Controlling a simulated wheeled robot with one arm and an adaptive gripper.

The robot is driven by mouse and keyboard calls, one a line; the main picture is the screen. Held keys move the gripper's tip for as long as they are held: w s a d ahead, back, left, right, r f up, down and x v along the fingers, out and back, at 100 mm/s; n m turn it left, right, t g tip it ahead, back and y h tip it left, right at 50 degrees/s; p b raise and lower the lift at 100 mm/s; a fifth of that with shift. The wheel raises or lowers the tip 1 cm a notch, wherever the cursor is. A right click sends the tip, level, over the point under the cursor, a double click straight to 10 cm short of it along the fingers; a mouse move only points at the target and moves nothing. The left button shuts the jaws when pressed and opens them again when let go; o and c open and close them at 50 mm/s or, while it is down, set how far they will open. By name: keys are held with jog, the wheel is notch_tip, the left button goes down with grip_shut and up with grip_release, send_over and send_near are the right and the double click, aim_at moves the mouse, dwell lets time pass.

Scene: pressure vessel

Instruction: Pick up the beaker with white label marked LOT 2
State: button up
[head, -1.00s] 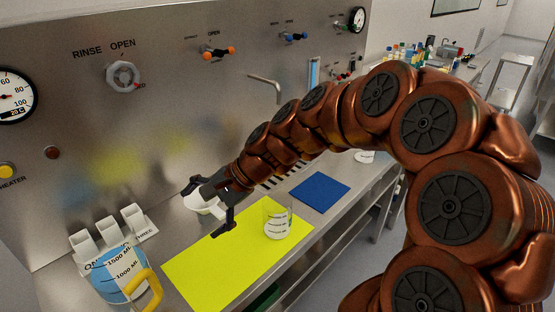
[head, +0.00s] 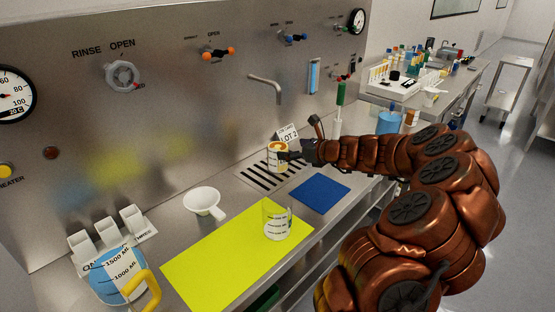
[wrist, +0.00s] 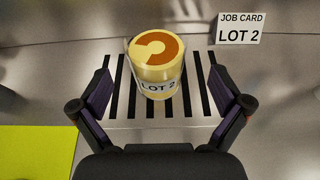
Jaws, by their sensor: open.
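The beaker labelled LOT 2 (wrist: 157,70) stands upright on the slotted drain grate, with yellowish contents, an orange ring-shaped mark on top and a white label. In the head view the beaker (head: 278,157) is at the centre, by the back panel. My gripper (wrist: 160,108) is open in the wrist view, with one finger to each side of the beaker and the beaker ahead between them. In the head view my gripper (head: 297,152) is just right of the beaker and partly overlaps it.
A white job card reading LOT 2 (wrist: 239,28) stands behind right of the grate (head: 252,177). A blue mat (head: 320,193), a yellow mat (head: 205,268), a clear beaker (head: 277,222), a white funnel (head: 201,200) and a blue jug (head: 116,277) are on the counter. A faucet (head: 265,82) projects above.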

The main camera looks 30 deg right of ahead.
aim_at(286, 149)
jog(key=shift+a+p+x, duration=0.15)
jog(key=shift+p+x, duration=0.1)
jog(key=shift+x, duration=0.9)
jog(key=shift+a+p+x, duration=0.1)
jog(key=shift+p+x, duration=0.15)
jog(key=shift+x, duration=1.7)
jog(key=shift+s+f, duration=0.1)
jog(key=shift+f, duration=0.05)
jog(key=c, duration=1.3)
